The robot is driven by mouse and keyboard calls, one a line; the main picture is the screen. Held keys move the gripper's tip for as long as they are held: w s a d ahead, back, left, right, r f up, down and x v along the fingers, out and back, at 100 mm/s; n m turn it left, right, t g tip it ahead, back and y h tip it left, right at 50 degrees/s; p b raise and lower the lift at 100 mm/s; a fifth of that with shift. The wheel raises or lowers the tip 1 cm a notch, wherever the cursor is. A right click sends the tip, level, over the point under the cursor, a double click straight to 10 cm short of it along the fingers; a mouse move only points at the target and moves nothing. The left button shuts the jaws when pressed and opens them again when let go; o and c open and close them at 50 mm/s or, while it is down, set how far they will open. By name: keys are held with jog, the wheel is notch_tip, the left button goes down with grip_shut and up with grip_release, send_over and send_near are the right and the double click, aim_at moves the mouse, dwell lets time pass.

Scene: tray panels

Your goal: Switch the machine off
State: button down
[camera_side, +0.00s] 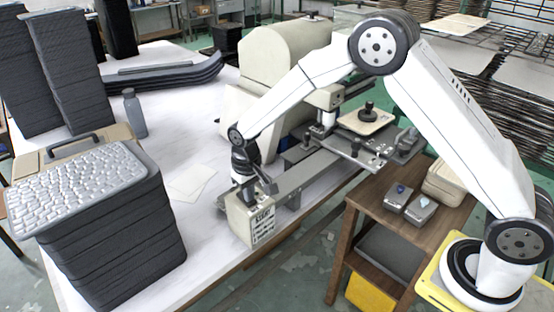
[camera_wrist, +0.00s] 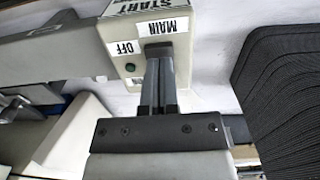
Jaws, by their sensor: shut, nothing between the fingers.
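A cream control box (camera_side: 262,226) with a printed label stands at the front end of the machine's grey rail in the side view. In the wrist view the same box (camera_wrist: 118,38) shows upside-down labels START, MAIN (camera_wrist: 162,27) and OFF (camera_wrist: 126,48). A small green round button (camera_wrist: 130,67) sits beside the OFF label. My gripper (camera_wrist: 158,50) is shut and empty, its fingertips at the box face right by the MAIN label. They hide whatever control is there; I cannot tell whether they touch it. In the side view my gripper (camera_side: 250,186) is at the top of the box.
A stack of black trays topped by a light textured panel (camera_side: 80,190) stands to the left. A grey bottle (camera_side: 134,112) and paper sheets (camera_side: 190,182) are on the white table. A wooden side table (camera_side: 440,216) with small grey boxes is to the right.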

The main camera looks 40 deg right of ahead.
jog(key=shift+r, duration=3.45)
jog(key=shift+s+d+r, duration=0.1)
jog(key=shift+s+d, duration=0.05)
jog(key=shift+s, duration=0.05)
jog(key=s+d+t, duration=0.1)
jog(key=s+d, duration=0.4)
jog(key=s, duration=0.5)
jog(key=s+d+t, duration=0.1)
jog(key=s+d, duration=0.3)
jog(key=s, duration=0.6)
jog(key=shift+s+d+r+t, duration=0.3)
jog(key=shift+s+d+r, duration=0.05)
jog(key=shift+s+r, duration=0.1)
